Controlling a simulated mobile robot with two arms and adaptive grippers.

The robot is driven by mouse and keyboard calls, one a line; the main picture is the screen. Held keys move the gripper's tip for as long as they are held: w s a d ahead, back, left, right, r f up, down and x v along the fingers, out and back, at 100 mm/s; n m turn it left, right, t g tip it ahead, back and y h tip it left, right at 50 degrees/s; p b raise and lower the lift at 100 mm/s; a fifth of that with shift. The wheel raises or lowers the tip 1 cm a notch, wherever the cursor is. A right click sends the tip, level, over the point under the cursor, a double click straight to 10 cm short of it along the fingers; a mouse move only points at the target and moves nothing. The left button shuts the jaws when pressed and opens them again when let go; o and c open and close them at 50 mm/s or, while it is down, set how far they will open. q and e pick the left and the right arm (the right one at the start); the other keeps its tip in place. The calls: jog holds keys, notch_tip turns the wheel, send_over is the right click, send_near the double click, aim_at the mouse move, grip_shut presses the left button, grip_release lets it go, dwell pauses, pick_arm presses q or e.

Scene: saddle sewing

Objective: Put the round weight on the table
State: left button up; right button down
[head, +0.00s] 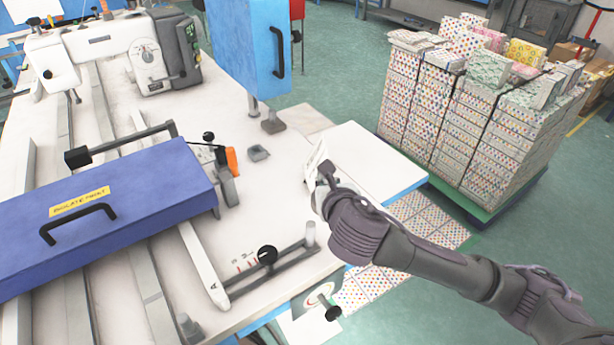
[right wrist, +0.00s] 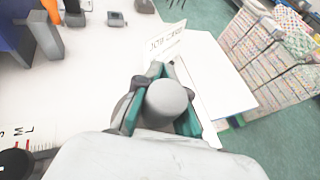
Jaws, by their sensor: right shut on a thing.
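My right gripper (head: 323,186) comes in from the right over the right side of the white table (head: 275,195). In the right wrist view its teal-padded fingers are shut on a grey round weight (right wrist: 168,101), whose round top faces the camera. In the head view the weight is mostly hidden by the hand. I cannot tell whether its underside touches the table. A white job card (right wrist: 164,43) stands tilted just beyond the fingers; it also shows in the head view (head: 316,160). My left gripper is not in view.
A blue box with a black handle (head: 110,205) lies at the left. A sewing machine (head: 115,55) stands behind it. A black-knobbed slider (head: 268,256) is near the front edge. A white side panel (head: 365,160) is clear. Stacked patterned boxes (head: 470,110) stand right.

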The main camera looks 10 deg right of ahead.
jog(key=w+d+f, duration=0.1)
jog(key=w+f, duration=0.1)
jog(key=w, duration=0.1)
jog(key=w+d+f, duration=0.1)
jog(key=w+f, duration=0.1)
jog(key=w, duration=0.2)
jog(key=w+d+f, duration=0.1)
jog(key=w+f, duration=0.1)
jog(key=w, duration=0.1)
jog(key=shift+w+d+f, duration=0.1)
jog(key=shift+w+d, duration=0.15)
jog(key=shift+d, duration=0.05)
jog(key=shift+f, duration=2.1)
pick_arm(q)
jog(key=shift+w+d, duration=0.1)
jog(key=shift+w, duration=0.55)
pick_arm(e)
jog(key=c, duration=1.6)
grip_release()
jog(key=shift+f, duration=0.2)
jog(key=o, duration=0.4)
jog(key=shift+s, duration=0.1)
jog(key=shift+c, duration=0.2)
